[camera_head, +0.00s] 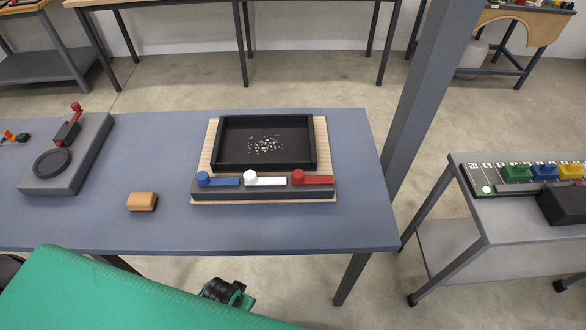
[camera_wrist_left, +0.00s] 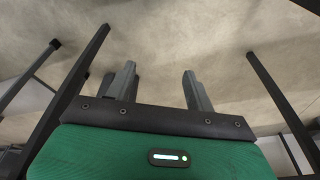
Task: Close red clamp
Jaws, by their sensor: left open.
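The red clamp (camera_head: 312,177) is at the right end of a dark bar along the front of a black tray. Its lever lies flat and points right, with a round red knob at its left end. A white clamp (camera_head: 264,178) and a blue clamp (camera_head: 217,179) sit left of it on the same bar, with levers lying the same way. My left gripper (camera_wrist_left: 159,68) is open and empty in the left wrist view, with only floor and table legs beyond it. It is away from the clamps. My right gripper is not in view.
The black tray (camera_head: 222,142) holds small pale bits. A tan block (camera_head: 142,201) and a grey device with a red lever (camera_head: 72,127) are to the left on the blue table (camera_head: 330,228). A grey post (camera_head: 424,85) stands right of the table, beside a cart (camera_head: 462,178).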

